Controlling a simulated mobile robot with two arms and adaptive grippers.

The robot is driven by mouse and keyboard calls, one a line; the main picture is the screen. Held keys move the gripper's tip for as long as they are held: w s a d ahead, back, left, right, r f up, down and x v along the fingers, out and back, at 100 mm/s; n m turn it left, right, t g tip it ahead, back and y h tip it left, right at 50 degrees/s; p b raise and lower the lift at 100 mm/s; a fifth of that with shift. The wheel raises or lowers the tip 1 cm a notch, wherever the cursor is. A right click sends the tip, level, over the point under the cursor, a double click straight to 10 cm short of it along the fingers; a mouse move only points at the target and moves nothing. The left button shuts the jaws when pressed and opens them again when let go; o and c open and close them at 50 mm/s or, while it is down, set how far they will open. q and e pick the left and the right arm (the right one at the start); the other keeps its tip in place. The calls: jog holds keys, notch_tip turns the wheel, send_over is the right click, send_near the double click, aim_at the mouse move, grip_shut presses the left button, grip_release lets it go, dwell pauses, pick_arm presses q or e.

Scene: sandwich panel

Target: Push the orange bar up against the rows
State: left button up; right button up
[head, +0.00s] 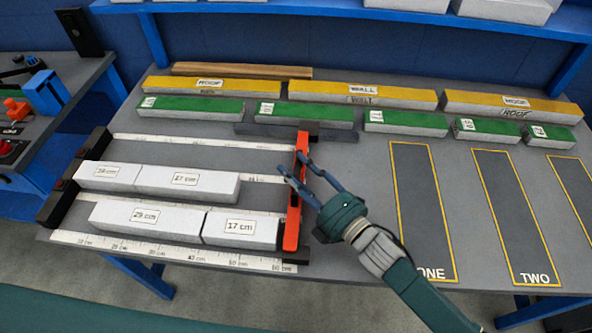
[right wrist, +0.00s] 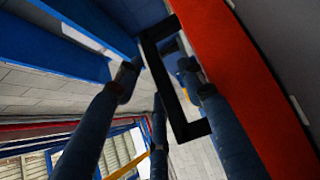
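The orange bar (head: 293,218) lies across the right ends of the rows on the table. The near row holds the white panels 29 cm (head: 147,218) and 17 cm (head: 240,229); its right end is close beside the bar, and I cannot tell if they touch. In the right wrist view, the bar (right wrist: 225,60) and a black bracket (right wrist: 160,85) show beside the spread fingers. My left gripper is not in view.
Green panels (head: 191,107) and yellow roof and wall panels (head: 365,94) line the back. A dark flat strip (head: 345,135) lies behind the bar's far end. Marked bays ONE (head: 422,210) and TWO (head: 515,215) are empty on the right. A black stop (head: 75,180) bounds the rows' left.

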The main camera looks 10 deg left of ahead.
jog(key=v, duration=1)
jog(key=shift+s+d, duration=0.15)
jog(key=shift+s, duration=0.1)
jog(key=shift+s+d, duration=0.35)
jog(key=shift+d, duration=0.05)
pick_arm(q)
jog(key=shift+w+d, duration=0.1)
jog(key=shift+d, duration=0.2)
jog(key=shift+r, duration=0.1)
pick_arm(e)
jog(key=shift+r, duration=0.1)
